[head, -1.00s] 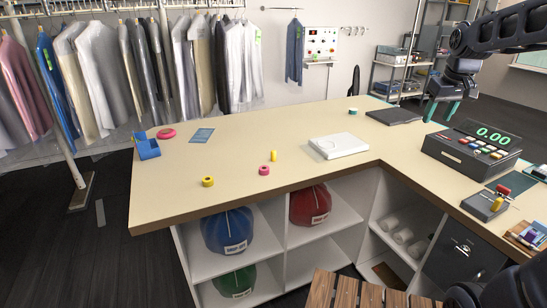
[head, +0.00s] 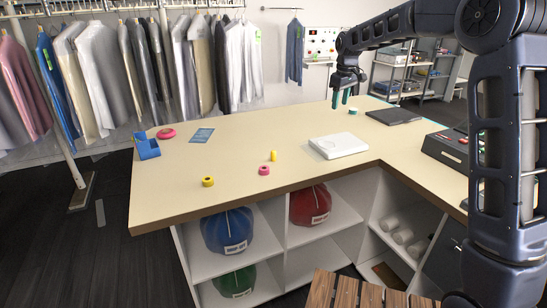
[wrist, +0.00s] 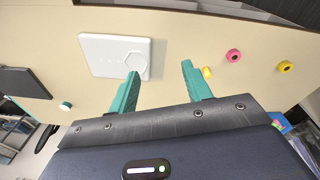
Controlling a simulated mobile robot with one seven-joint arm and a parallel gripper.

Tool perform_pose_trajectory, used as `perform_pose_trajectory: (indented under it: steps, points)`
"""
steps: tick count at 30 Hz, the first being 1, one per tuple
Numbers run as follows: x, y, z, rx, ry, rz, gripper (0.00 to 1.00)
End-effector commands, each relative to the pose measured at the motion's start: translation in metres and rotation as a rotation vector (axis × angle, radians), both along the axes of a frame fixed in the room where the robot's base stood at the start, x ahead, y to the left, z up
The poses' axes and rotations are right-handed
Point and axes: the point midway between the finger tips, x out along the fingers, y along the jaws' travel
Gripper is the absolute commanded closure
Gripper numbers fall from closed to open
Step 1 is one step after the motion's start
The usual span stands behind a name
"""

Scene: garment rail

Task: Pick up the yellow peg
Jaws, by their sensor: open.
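The yellow peg (head: 274,156) stands upright on the counter, near its front edge, just behind the pink tape roll (head: 264,170). In the wrist view the peg (wrist: 207,72) shows just beyond the right fingertip, partly hidden by it. My gripper (head: 344,98) is open and empty, with teal fingers pointing down. It is above the back part of the counter, to the right of the peg and well clear of it. The fingers also show apart in the wrist view (wrist: 160,68).
A white scale-like plate (head: 339,146) lies right of the peg. A yellow tape roll (head: 208,182), a blue dispenser (head: 146,147) and a blue card (head: 202,135) are to the left. A teal roll (head: 353,111), a dark flat pad (head: 394,116) and a cash register (head: 446,147) are to the right.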

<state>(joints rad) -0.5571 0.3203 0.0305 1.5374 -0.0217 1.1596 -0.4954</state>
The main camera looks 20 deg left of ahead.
Motion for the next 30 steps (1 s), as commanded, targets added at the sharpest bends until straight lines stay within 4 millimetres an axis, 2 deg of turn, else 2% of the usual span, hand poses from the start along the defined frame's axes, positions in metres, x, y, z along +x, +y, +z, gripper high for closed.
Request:
perform_pose_trajectory:
  steps: [1, 9, 18, 21, 24, 30]
  points:
    - [0.005, 0.020, -0.011, -0.007, 0.009, 0.032, 0.51]
    - [0.019, 0.118, -0.064, -0.037, 0.041, 0.201, 0.51]
    - [0.013, 0.221, -0.134, -0.070, 0.076, 0.382, 0.51]
    - [0.008, 0.245, -0.153, -0.077, 0.084, 0.426, 0.51]
    - [0.004, 0.262, -0.166, -0.081, 0.089, 0.457, 0.51]
    - [0.001, 0.272, -0.177, -0.085, 0.093, 0.477, 0.51]
